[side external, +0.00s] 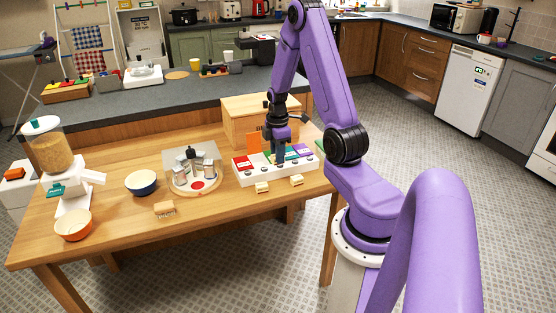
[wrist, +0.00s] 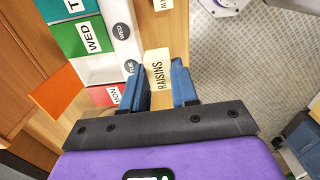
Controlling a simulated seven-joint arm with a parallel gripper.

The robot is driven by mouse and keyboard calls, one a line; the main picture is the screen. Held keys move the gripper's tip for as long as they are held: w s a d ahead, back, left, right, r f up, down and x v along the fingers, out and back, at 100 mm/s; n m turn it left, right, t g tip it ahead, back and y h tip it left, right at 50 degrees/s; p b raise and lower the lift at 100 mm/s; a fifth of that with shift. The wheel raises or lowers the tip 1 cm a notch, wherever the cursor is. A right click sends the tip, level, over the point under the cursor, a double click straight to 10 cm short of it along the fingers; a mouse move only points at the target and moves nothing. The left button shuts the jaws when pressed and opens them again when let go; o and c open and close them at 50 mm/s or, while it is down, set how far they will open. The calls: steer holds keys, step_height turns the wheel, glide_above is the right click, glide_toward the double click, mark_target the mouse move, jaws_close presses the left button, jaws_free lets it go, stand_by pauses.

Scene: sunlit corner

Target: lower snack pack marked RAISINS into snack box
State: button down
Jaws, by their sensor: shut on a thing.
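My gripper (wrist: 160,82) is shut on the pale yellow snack pack marked RAISINS (wrist: 161,69), which sits between its two blue fingers. In the side view my gripper (side external: 281,146) hangs over the snack box, and I cannot make out the held pack there. The snack box is a long white tray (side external: 262,176) with coloured day lids. In the wrist view the open compartment (wrist: 98,70) lies between the green WED lid (wrist: 84,38) and red MON lid (wrist: 113,94), empty where visible. Its orange lid (wrist: 55,91) stands raised. The pack appears beside the TUE mark, right of this compartment.
Two small pale packs (side external: 262,187) (side external: 297,180) lie before the box, and a tan block (side external: 165,208) lies further left. A wooden bread box (side external: 255,112) stands behind.

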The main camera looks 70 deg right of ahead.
steer(key=shift+w+d+f, duration=0.2)
steer(key=shift+w+d, duration=0.85)
steer(key=shift+w, duration=0.7)
steer(key=shift+w+d+f, duration=0.15)
steer(key=shift+w+d, duration=0.9)
steer(key=shift+w, duration=0.65)
steer(key=shift+w+d+f, duration=0.2)
steer(key=shift+w+d, duration=0.85)
steer(key=shift+w, duration=0.7)
steer(key=shift+f, duration=0.1)
steer(key=shift+f, duration=1.65)
steer(key=shift+f, duration=1.5)
steer(key=c, duration=0.8)
jaws_free()
